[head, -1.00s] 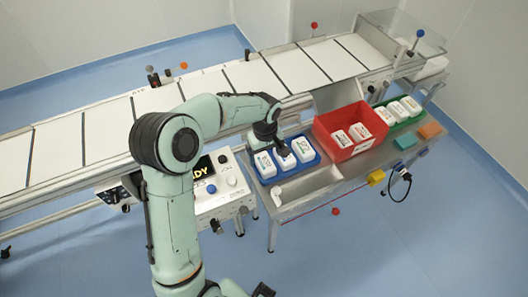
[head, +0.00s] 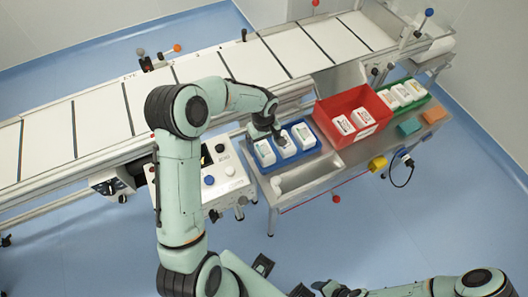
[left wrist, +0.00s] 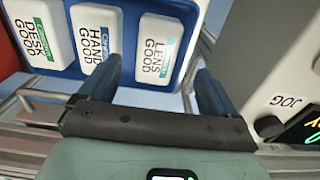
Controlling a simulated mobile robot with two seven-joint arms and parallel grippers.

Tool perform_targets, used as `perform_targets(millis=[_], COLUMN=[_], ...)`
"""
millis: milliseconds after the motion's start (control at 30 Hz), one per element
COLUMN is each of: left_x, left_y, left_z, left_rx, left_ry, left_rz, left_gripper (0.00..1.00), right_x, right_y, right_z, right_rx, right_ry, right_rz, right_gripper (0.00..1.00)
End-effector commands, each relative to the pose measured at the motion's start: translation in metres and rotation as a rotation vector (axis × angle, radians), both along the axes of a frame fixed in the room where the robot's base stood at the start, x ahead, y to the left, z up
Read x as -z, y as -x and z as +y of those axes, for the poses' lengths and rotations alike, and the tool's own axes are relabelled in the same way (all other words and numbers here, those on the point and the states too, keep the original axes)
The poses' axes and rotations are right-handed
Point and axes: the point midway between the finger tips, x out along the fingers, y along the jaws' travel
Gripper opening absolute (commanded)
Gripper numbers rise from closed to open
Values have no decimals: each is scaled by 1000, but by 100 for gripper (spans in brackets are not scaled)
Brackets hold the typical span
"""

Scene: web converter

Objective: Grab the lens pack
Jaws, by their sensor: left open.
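The lens pack, a white block labelled "LENS GOOD", lies at the console end of a blue tray (head: 290,160). In the left wrist view the lens pack (left wrist: 157,48) is the rightmost of the three packs in the tray (left wrist: 188,60). In the head view the lens pack (head: 264,153) is the leftmost. My left gripper (left wrist: 160,70) is open, with its fingers towards the lens pack's near end; contact cannot be told. In the head view my left gripper (head: 272,138) is above the tray. My right arm (head: 400,292) shows at the bottom edge; its jaws are unclear.
The hand pack (left wrist: 98,42) and desk pack (left wrist: 36,35) lie beside the lens pack. A red bin (head: 340,107) and green tray (head: 425,101) stand to the right. The control console (head: 225,170) is close on the left. The conveyor (head: 200,68) runs behind.

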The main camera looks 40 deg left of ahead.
Motion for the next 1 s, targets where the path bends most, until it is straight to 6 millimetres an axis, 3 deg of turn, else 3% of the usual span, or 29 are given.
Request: perform_targets(millis=[333,633,667,833,1000], left_x=[45,51,51,52,52], left_y=[-6,-6,-6,-6,-6], left_z=[3,3,3,2,2], left_rx=[1,0,0,1,1], left_ry=[1,0,0,2,2], left_rz=[2,1,1,1,0], left_gripper=[92,92,84,29,26], right_x=[-7,-7,-7,-6,-6], right_y=[-4,-4,-4,-4,-4], right_z=[0,0,0,0,0], right_rx=[0,-1,-1,-1,-1], right_ry=[-1,0,0,0,0], right_rz=[-5,-5,-5,-5,-5], right_gripper=[57,57,57,57,57])
